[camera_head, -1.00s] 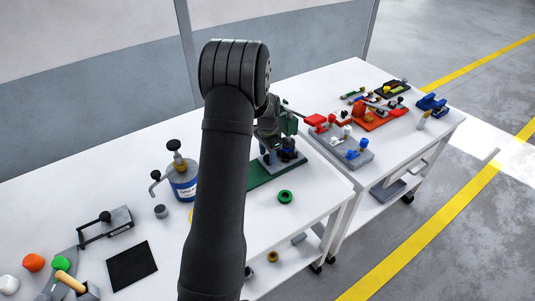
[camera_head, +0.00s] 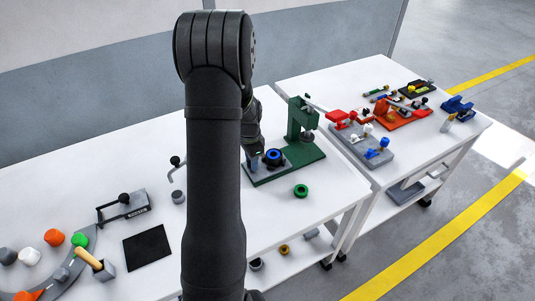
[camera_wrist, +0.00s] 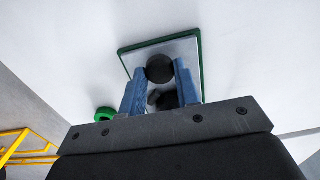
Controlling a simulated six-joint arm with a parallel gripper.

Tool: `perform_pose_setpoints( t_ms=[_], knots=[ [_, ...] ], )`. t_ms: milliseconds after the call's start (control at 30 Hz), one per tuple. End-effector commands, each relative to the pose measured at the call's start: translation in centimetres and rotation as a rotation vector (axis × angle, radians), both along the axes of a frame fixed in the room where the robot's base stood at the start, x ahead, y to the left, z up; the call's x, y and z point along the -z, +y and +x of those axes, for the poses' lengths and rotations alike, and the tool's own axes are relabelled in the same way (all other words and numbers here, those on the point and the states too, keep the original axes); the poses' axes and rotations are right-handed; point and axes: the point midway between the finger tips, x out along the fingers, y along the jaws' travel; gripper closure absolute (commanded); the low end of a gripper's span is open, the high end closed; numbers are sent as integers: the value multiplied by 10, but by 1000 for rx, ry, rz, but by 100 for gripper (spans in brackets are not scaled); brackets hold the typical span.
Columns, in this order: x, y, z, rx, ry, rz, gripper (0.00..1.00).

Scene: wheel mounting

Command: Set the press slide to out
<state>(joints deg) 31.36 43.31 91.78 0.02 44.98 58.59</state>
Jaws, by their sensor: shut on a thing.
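The green press (camera_head: 302,122) stands on its green base (camera_head: 312,156) at the table's back right. My gripper (camera_head: 253,163) is low at the slide's left end, partly hidden by my arm. In the wrist view my blue fingers (camera_wrist: 160,82) are shut on a round black knob (camera_wrist: 159,68) over the grey plate. A second dark round part behind the fingers is partly hidden.
A green ring (camera_head: 301,190) lies on the table in front of the press. A black mat (camera_head: 147,247) and a grey fixture (camera_head: 122,206) are on the left. A second table at right holds red, grey and blue fixtures (camera_head: 365,145). White tabletop between mat and press is mostly hidden by my arm.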

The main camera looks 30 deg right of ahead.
Motion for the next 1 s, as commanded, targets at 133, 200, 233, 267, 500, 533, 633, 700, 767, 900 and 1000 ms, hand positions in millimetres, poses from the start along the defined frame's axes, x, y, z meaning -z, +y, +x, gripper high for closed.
perform_pose_setpoints(
  t_ms=[133,200,233,267,500,533,633,700,767,900,1000],
  knots=[
    [0,8,0,1,-2,0,100],
    [0,8,0,1,-1,1,100],
    [0,8,0,1,-1,1,100],
    [0,9,0,1,-1,2,100],
    [0,9,0,0,0,2,49],
    [0,9,0,0,0,2,49],
    [0,8,0,0,0,1,49],
    [0,7,0,0,-1,1,49],
    [0,7,0,0,-1,0,49],
    [-10,6,0,0,-3,-1,49],
    [-25,6,1,0,-4,-2,49]
  ],
)
